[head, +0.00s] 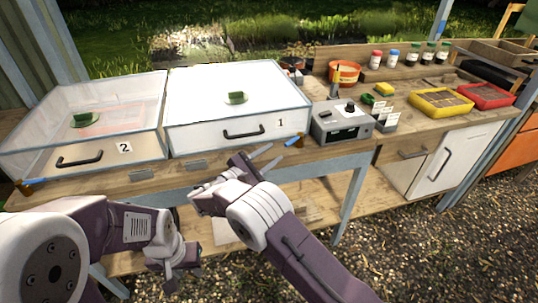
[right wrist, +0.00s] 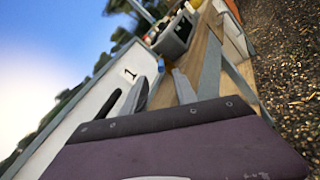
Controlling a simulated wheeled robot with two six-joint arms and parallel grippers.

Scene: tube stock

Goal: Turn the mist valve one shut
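Mist valve one (head: 297,140) is a small brass-coloured fitting with a short blue lever at the bench's front edge, below the right corner of the white case marked 1 (head: 240,104). My right gripper (head: 278,154) is open, its two fingers pointing at the valve from the left and front. In the right wrist view the blue lever (right wrist: 161,65) shows just past the fingertips (right wrist: 160,82), in the gap between them; contact cannot be made out. My left gripper (head: 178,262) hangs low in front of the bench, away from the valve; its fingers are unclear.
A similar valve with a blue lever (head: 33,181) is at the bench's left end, by the clear case marked 2 (head: 140,147). A grey control box (head: 342,124) stands right of valve one. Pots, coloured trays and bottles are further right. Gravel lies in front.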

